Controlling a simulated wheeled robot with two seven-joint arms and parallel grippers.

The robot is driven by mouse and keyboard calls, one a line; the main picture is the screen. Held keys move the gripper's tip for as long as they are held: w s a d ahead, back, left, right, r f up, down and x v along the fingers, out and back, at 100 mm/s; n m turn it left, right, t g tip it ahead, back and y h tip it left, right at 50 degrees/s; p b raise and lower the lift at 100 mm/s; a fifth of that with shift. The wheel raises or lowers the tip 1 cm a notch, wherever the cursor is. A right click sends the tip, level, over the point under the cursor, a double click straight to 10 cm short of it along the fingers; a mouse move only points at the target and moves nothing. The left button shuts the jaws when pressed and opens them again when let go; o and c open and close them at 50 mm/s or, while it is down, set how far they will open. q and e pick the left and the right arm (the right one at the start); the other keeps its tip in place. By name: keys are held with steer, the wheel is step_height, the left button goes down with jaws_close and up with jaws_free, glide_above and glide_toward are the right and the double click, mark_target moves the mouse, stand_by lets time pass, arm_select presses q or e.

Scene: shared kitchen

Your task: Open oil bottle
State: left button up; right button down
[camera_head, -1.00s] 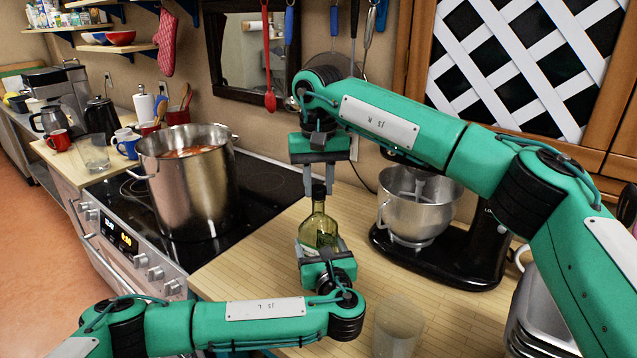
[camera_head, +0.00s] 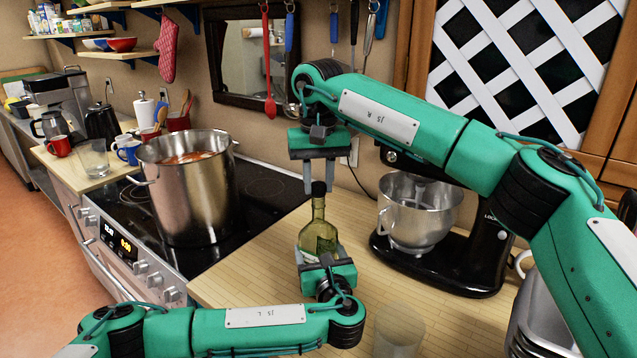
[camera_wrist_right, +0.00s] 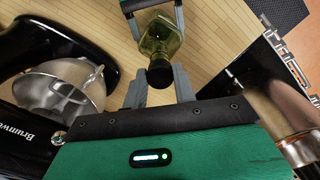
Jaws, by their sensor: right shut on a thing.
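The oil bottle (camera_head: 318,232) is green-yellow glass and stands upright above the wooden counter, with a dark cap (camera_head: 318,188) at the top of its neck. My left gripper (camera_head: 321,252) is low down, with its fingers on both sides of the bottle's body, shut on it. My right gripper (camera_head: 319,177) points down from above, its fingers shut on the dark cap. The right wrist view shows the cap (camera_wrist_right: 160,73) between the two grey fingertips and the bottle (camera_wrist_right: 160,38) beyond it. I cannot tell whether the cap is loose.
A large steel pot (camera_head: 188,190) stands on the black stovetop at left. A stand mixer with a steel bowl (camera_head: 418,210) is close at right. A clear glass (camera_head: 398,330) stands on the counter in front. Bare counter (camera_head: 250,270) shows left of the bottle.

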mark_target(318, 184)
steer(key=shift+r, duration=2)
arm_select(q)
steer(key=o, duration=2)
steer(key=shift+c, duration=0.2)
steer(key=b+v, duration=0.1)
steer(key=v, duration=0.6)
steer(key=shift+s, duration=0.25)
arm_select(e)
steer(key=shift+f, duration=0.75)
